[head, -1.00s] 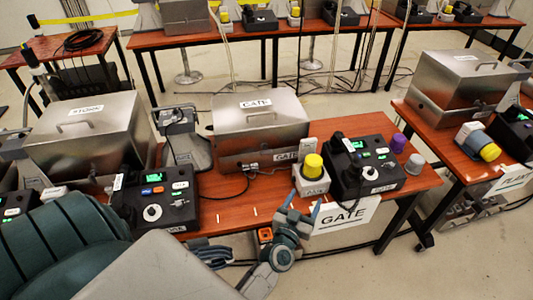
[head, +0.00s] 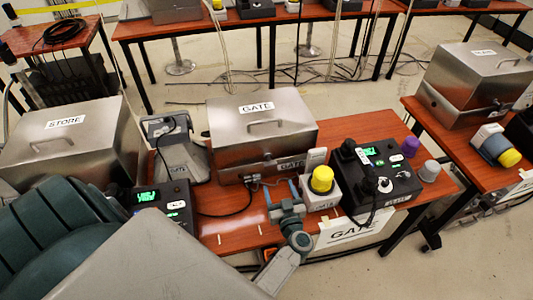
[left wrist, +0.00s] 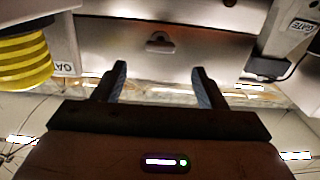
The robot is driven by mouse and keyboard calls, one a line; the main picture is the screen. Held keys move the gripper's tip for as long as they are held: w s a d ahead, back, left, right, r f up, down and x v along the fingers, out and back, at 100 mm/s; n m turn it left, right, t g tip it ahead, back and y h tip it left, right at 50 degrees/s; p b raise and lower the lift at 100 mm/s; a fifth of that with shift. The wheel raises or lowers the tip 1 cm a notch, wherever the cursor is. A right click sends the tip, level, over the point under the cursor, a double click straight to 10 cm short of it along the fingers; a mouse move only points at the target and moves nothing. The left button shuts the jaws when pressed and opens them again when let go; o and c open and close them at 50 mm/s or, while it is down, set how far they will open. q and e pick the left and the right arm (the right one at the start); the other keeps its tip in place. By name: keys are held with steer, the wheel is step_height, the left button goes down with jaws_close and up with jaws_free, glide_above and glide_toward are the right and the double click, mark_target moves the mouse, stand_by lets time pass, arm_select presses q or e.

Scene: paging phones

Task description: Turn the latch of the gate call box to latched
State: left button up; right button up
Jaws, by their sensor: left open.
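The gate call box is the steel box (head: 262,112) labelled GATE on the middle table, with its lid down. Its front and a small metal latch (left wrist: 160,43) show in the left wrist view. The latch looks like a short tab lying crosswise on the front face. My left gripper (head: 281,187) is open and empty in front of the box. In the left wrist view its two fingers (left wrist: 158,80) stand apart, pointing at the front face, with the latch centred beyond their tips and not between them. My right gripper is not in view.
A yellow-capped unit (head: 321,181) stands close right of my left gripper, by a black gate console (head: 380,175). A grey phone cradle (head: 178,150) stands left of the box. Cables lie at the box's front. A store box (head: 65,140) is farther left.

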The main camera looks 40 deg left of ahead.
mark_target(271, 166)
arm_select(q)
steer(key=b+x, duration=0.3)
steer(key=x, duration=0.7)
steer(key=shift+w+a+b, duration=0.1)
steer(key=shift+a+b, duration=0.15)
steer(key=shift+b, duration=0.1)
steer(key=shift+w+a+r, duration=0.1)
steer(key=shift+a+r, duration=0.05)
steer(key=c, duration=1)
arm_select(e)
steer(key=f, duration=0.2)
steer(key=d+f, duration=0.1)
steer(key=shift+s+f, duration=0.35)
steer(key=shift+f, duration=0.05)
